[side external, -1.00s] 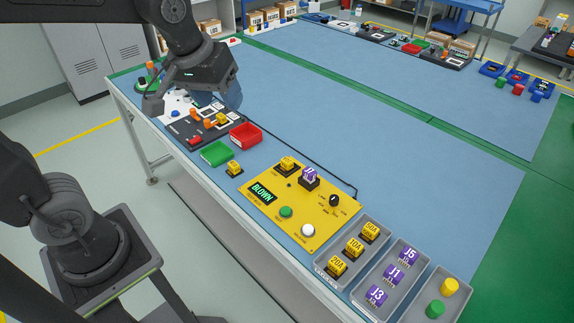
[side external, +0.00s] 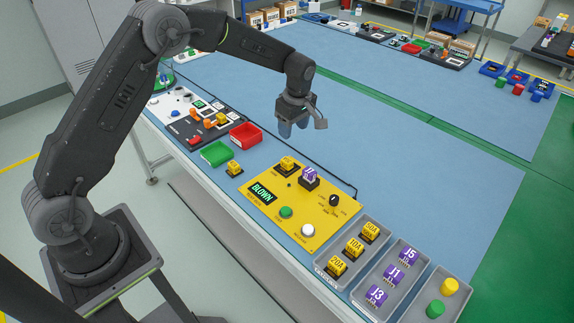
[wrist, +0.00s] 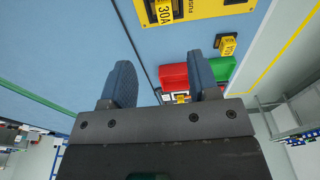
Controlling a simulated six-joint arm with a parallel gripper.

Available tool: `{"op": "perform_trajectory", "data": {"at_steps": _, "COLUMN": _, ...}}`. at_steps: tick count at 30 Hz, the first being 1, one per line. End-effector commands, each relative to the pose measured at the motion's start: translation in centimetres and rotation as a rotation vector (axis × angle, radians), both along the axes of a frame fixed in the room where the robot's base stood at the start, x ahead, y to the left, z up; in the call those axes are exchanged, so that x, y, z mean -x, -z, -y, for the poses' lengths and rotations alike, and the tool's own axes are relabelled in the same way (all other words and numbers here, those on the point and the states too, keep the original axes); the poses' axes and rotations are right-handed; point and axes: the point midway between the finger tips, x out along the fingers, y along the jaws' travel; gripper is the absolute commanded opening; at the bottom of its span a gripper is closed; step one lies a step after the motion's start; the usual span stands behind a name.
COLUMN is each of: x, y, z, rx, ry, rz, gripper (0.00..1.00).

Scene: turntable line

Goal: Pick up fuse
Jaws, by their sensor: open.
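Several yellow fuses are in view. Fuses marked 50A (side external: 371,231), 10A (side external: 354,247) and 20A (side external: 337,265) stand in a grey tray. My gripper (side external: 293,128) is open and empty, above the blue mat behind the panel; its blue fingers (wrist: 161,68) point down.
A purple J-marked block (side external: 310,175) sits on the panel beside the fuse. Green (side external: 216,154) and red (side external: 245,136) bins stand left of it. Purple blocks J5, J1 and J3 fill another tray (side external: 362,290).

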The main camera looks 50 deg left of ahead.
Motion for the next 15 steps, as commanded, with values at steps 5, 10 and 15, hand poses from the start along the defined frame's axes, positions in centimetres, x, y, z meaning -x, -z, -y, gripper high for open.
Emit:
{"op": "perform_trajectory", "data": {"at_steps": 5, "x": 0.1, "y": 3.2, "z": -0.4, "rx": 0.001, "ry": -0.002, "rz": -0.005, "gripper": 0.55}}
{"op": "perform_trajectory", "data": {"at_steps": 10, "x": 0.1, "y": 6.3, "z": -0.8, "rx": 0.001, "ry": 0.001, "rz": -0.003, "gripper": 0.55}}
{"op": "perform_trajectory", "data": {"at_steps": 15, "x": 0.1, "y": 7.8, "z": -0.9, "rx": 0.001, "ry": 0.001, "rz": -0.001, "gripper": 0.55}}
